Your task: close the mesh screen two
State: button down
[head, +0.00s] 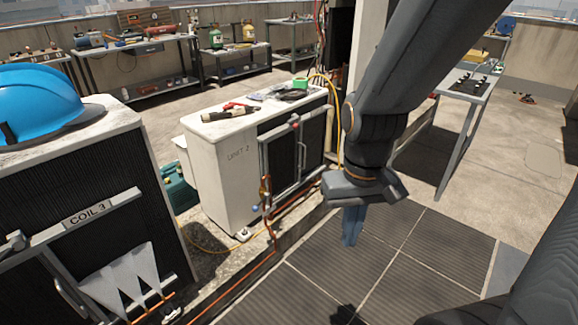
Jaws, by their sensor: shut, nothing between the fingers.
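The white condenser cabinet marked "UNIT 2" (222,180) stands in the middle of the head view. Its front carries a dark mesh screen (283,158) in a grey metal frame, with a grey vertical handle (301,160) near its middle. I cannot tell from this angle how far the screen stands from the cabinet front. My gripper (351,226) points down, shut and empty, over the dark floor tiles to the right of the screen. It is apart from the screen and handle. My arm hides what lies behind it.
A "COIL 3" unit (88,208) with a blue hard hat (38,100) on top stands at the near left. Tools lie on the unit 2 top. Orange and yellow lines run along the cabinet foot. A grey table (466,88) stands at right. The dark tiles (410,260) are mostly clear.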

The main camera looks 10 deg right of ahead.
aim_at(300, 144)
jog(key=z, duration=0.1)
jog(key=i, duration=0.85)
jog(key=u, duration=0.2)
